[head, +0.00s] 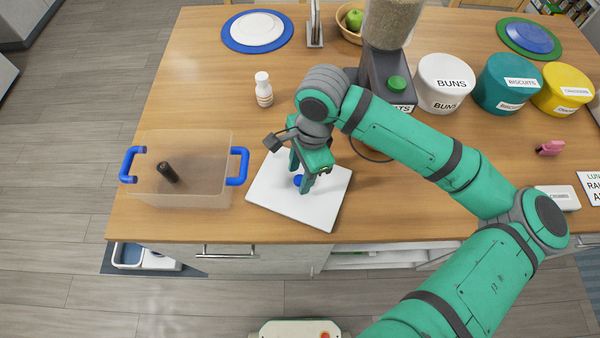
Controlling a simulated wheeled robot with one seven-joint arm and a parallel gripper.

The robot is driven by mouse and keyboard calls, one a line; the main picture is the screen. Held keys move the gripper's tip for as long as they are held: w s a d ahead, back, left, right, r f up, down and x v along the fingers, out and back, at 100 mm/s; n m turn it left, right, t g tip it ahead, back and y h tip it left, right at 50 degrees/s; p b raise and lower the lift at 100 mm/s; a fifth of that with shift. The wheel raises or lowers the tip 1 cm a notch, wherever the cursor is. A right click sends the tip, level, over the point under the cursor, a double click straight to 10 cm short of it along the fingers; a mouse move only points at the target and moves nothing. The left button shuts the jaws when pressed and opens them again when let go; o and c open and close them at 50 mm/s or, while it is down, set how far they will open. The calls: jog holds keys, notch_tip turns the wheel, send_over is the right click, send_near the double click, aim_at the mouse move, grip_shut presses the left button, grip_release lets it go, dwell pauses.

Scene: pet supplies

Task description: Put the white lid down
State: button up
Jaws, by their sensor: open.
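The white lid (268,186) is a square white panel with a blue knob (299,181) in its middle. It appears to lie flat on the wooden table near the front edge, just right of the clear box. My gripper (301,178) is over the middle of the lid, pointing down, with its fingers open on either side of the knob. The fingers hide part of the knob, and I cannot tell whether they touch it or the lid.
The clear box (205,180) with blue handles stands left of the lid, with a dark cylinder (168,172) inside. A white bottle (263,90) stands behind. A dispenser (385,68) and canisters (443,80) are at the back right. Bare table lies behind the box.

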notch_tip(320, 180, up, 12)
jog(key=d, duration=0.1)
jog(key=shift+w+d+f, duration=0.25)
jog(key=shift+w+d, duration=0.05)
jog(key=shift+w, duration=0.05)
dwell(0.4)
